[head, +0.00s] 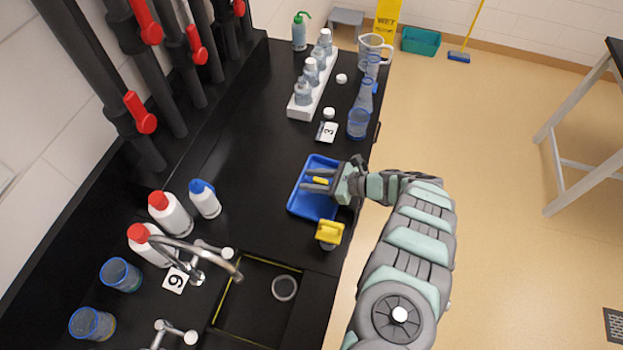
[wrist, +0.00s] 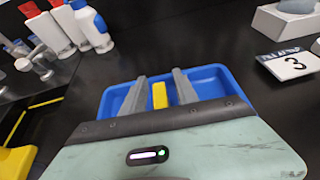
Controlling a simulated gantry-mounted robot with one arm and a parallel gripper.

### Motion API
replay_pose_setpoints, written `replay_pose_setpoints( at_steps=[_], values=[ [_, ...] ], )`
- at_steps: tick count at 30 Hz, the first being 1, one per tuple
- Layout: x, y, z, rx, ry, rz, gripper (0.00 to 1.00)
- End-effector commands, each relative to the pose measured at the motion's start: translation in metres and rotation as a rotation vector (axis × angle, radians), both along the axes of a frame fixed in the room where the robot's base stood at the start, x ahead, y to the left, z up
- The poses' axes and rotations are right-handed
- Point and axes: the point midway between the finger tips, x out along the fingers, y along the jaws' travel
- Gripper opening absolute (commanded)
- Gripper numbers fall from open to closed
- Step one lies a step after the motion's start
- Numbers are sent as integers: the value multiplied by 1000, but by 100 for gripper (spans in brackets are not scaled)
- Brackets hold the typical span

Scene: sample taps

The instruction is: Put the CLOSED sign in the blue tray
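The blue tray (head: 297,202) lies on the black bench near its front edge; the wrist view also shows it (wrist: 218,78). A small yellow piece (head: 320,181) is in the tray area, between my fingers; it also shows in the wrist view (wrist: 159,95). No lettering is readable on it, so I cannot tell if it is the CLOSED sign. My gripper (head: 318,180) is over the tray, its fingers apart (wrist: 158,92). Blue tray floor shows between each finger and the yellow piece. My gripper's body hides the tray's near side in the wrist view.
A yellow-topped object (head: 330,229) stands just beside the tray, near the sink (head: 250,310). White bottles (head: 170,213) and a tap (head: 215,258) are left of it.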

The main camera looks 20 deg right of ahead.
Motion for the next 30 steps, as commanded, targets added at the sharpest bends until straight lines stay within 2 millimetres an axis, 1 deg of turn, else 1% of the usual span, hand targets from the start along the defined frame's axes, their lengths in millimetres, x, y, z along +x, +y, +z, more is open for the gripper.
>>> replay_pose_setpoints(
  at_steps=[5, 9, 15, 21, 30],
  values=[
    [-17, -24, 14, -2, -3, -6, 36],
    [-37, -46, 25, -2, -3, -4, 36],
    [-59, -72, 39, -4, -3, -2, 36],
    [-71, -83, 46, -1, -2, 0, 36],
    [-72, -84, 46, -1, -1, 0, 36]
  ],
)
